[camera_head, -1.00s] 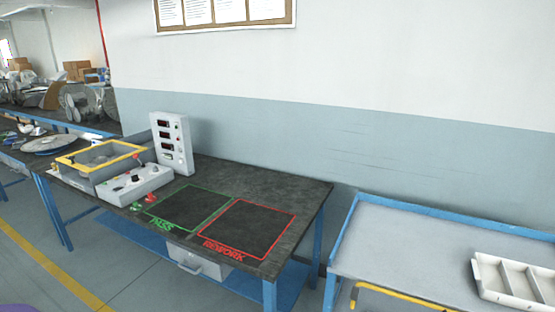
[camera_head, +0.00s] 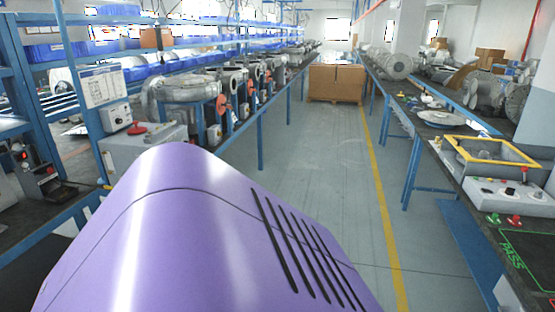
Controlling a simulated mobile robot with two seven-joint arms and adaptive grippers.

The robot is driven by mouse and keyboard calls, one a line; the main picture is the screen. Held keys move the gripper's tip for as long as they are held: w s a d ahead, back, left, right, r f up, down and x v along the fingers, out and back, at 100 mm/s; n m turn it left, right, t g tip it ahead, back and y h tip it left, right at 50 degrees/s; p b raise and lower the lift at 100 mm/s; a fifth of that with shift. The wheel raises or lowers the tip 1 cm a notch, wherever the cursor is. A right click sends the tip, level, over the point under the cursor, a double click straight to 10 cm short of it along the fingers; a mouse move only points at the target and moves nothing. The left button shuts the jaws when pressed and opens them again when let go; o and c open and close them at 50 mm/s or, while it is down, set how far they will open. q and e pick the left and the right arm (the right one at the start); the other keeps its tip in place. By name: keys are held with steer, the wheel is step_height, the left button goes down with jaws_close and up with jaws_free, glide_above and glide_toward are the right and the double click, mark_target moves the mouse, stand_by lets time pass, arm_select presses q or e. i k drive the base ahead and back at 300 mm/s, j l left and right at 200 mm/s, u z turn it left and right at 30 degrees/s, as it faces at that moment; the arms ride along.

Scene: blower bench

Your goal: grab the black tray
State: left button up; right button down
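I see no black tray that I can make out in the current head view. Neither of my grippers is in view. My own purple body shell fills the lower middle and hides the floor and part of the left bench behind it.
The right bench carries a yellow-framed fixture (camera_head: 495,150), a control box (camera_head: 510,196) and a green PASS outline (camera_head: 527,262). Several blowers (camera_head: 190,95) line the left bench. A cardboard box (camera_head: 336,83) stands at the aisle's far end. The grey aisle floor (camera_head: 325,170) between is clear.

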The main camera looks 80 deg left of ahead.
mark_target(53, 197)
steer(key=u, duration=4.1)
steer(key=i+j, duration=0.1)
steer(key=i, duration=0.4)
steer(key=i+z, duration=0.1)
steer(key=i, duration=0.35)
steer(key=i+j+z, duration=0.1)
steer(key=i, duration=0.4)
steer(key=i+j, duration=0.25)
steer(key=i, duration=0.2)
